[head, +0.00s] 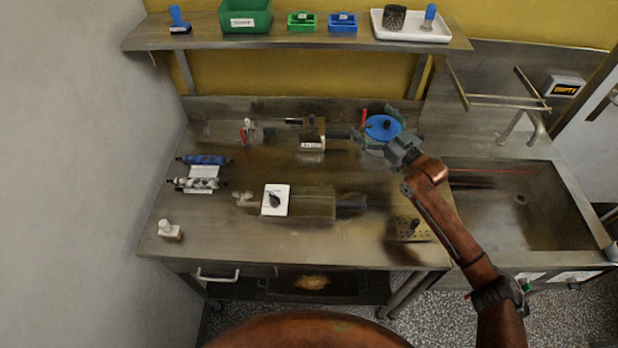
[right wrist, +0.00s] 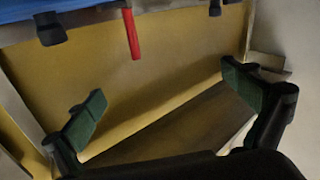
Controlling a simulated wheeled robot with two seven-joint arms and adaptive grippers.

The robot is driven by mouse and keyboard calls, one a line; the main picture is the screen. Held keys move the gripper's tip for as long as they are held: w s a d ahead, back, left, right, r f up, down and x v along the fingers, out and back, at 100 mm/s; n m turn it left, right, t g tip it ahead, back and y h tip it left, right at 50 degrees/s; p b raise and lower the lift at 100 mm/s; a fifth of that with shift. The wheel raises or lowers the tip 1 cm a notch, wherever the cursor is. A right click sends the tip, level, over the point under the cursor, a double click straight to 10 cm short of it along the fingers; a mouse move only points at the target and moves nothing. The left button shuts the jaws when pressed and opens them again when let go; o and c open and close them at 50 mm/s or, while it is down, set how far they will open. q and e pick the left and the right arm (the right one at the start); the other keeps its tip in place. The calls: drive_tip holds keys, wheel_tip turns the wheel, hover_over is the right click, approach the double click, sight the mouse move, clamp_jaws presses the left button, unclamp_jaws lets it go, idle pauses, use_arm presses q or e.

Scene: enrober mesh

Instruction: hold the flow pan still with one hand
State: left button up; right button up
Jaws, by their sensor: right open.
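My right gripper (head: 376,132) is over the back right of the steel worktop, with its fingers spread around a round blue piece (head: 376,125) with a black knob. A short red handle (head: 363,117) stands at the left of this piece. I cannot tell for sure whether the blue piece belongs to the flow pan. In the right wrist view my right gripper (right wrist: 172,100) is open with nothing between its fingers. A red handle (right wrist: 132,35) shows above them there. I cannot see contact with the blue piece. My left gripper is out of view.
A small labelled block (head: 312,138) stands left of the gripper. A box with a white dial plate (head: 275,200) sits mid-worktop. Two rollers (head: 203,160) lie at the left. A shelf (head: 300,42) with bins overhangs the back. A sink (head: 520,205) is at the right.

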wheel_tip(320, 180, up, 4)
drive_tip(key=a+n+g+h, duration=0.1)
drive_tip(key=a+g, duration=0.2)
drive_tip(key=g, duration=0.4)
drive_tip(key=n+g+h, duration=0.8)
drive_tip(key=h, duration=0.2)
hover_over(309, 209)
wheel_tip(309, 209, down, 7)
wheel_tip(309, 209, down, 11)
drive_tip(key=shift+r, duration=0.1)
drive_tip(key=c, duration=1.6)
